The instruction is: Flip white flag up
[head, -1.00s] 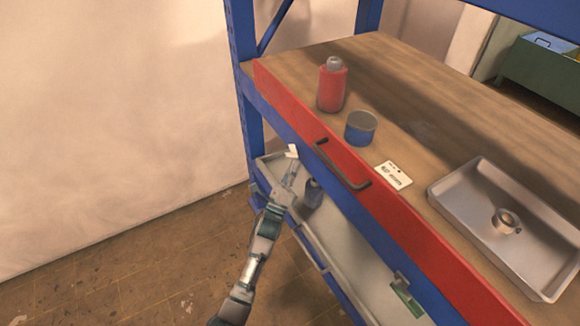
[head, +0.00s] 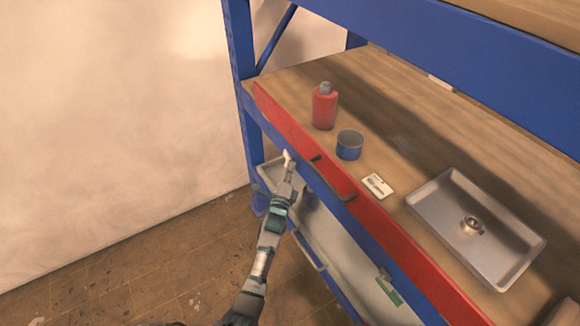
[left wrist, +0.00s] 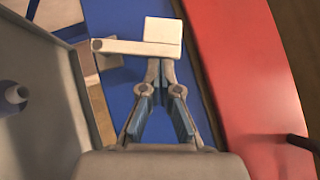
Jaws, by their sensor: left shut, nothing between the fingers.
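The white flag (left wrist: 163,37) is a pale square plate on a short bar. In the left wrist view, the bar runs left to a round pivot end, in front of the blue beam. In the head view the flag (head: 287,156) is a small white piece at the blue beam below the red front board. My left gripper (left wrist: 160,72) is shut and empty, with its fingertips right at the flag's near edge; I cannot tell if they touch. It also shows in the head view (head: 287,174), just below the flag. My right gripper is not in view.
The red board (head: 381,226) with a dark handle (head: 333,180) lies right of my left gripper. A red bottle (head: 324,108), blue cup (head: 349,145), white card (head: 377,186) and metal tray (head: 440,218) rest on the wooden shelf. A grey lower tray (head: 340,255) lies below. Floor at left is clear.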

